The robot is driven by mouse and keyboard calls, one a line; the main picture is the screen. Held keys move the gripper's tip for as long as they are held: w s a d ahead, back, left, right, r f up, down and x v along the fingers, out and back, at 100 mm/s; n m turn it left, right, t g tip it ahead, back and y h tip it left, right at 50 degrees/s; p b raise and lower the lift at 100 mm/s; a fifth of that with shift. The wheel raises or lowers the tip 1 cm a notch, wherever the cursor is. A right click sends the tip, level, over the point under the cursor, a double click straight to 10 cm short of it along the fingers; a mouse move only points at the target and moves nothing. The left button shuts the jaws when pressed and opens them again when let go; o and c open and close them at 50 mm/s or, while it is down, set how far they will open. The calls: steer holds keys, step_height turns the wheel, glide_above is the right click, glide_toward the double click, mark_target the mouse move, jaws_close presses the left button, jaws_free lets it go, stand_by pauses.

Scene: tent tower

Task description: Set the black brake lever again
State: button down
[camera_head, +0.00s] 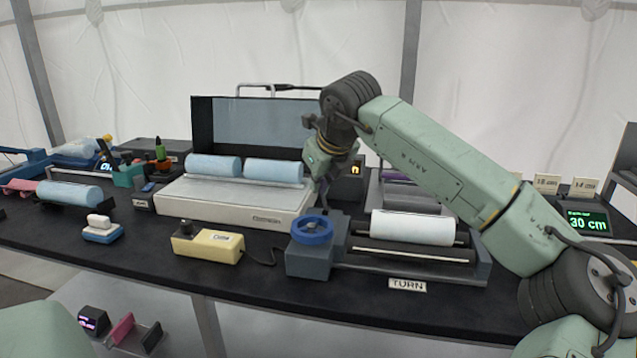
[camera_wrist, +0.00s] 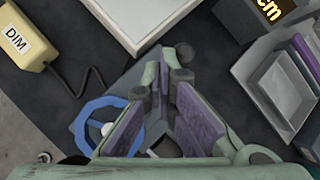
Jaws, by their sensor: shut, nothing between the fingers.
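My gripper (camera_head: 320,193) hangs just behind the blue handwheel (camera_head: 312,230), over the grey roller unit (camera_head: 308,262). In the wrist view my gripper (camera_wrist: 172,76) is shut and empty, its purple-padded fingers meeting near their dark tips. The handwheel's rim (camera_wrist: 80,125) shows to the left of the fingers there. I cannot make out the black brake lever for certain; the dark parts around my fingertips blend together, and my fingers may hide it. A white roll (camera_head: 413,228) lies on the unit, to the right of the wheel, above a "TURN" label (camera_head: 407,286).
A white case (camera_head: 232,203) with light blue rolls (camera_head: 274,173) stands behind and left. A yellow "DIM" box (camera_head: 208,246) with a black cable sits left of the wheel. A "30 cm" display (camera_head: 587,222) stands at right. Bare black tabletop (camera_head: 130,260) lies at front left.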

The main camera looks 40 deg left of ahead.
steer(key=shift+r, duration=0.1)
stand_by(0.3)
steer(key=shift+r+p, duration=0.55)
steer(key=shift+r, duration=0.15)
steer(key=shift+r, duration=0.1)
